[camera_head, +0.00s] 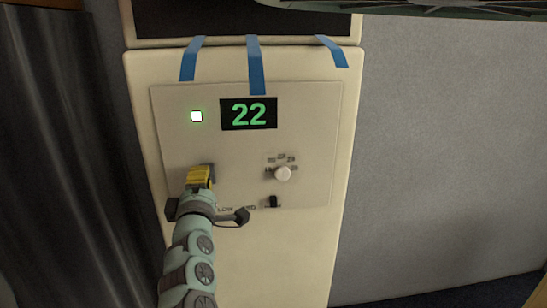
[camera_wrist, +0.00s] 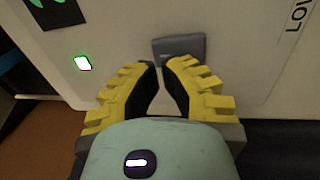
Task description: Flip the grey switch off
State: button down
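The grey switch (camera_wrist: 180,47) shows in the wrist view as a dark grey rectangular piece on the pale panel, just beyond my fingertips. My gripper (camera_wrist: 164,65) has yellow ridged fingers with dark inner pads. A narrow gap shows between the fingers, with nothing visible in it. The fingertips are close to the switch's lower edge; I cannot tell whether they touch it. In the head view my gripper (camera_head: 201,170) is at the lower left of the panel (camera_head: 315,120) and covers most of the switch area.
A lit indicator (camera_head: 197,116) and a green "22" display (camera_head: 248,113) are above my gripper. A pale knob (camera_head: 283,173) and a small black switch (camera_head: 273,202) sit to the right. Blue tape strips (camera_head: 255,65) hang at the top. A dark curtain (camera_head: 50,150) is at left.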

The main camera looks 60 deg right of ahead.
jog(key=shift+p+x, duration=0.3)
jog(key=shift+x, duration=0.6)
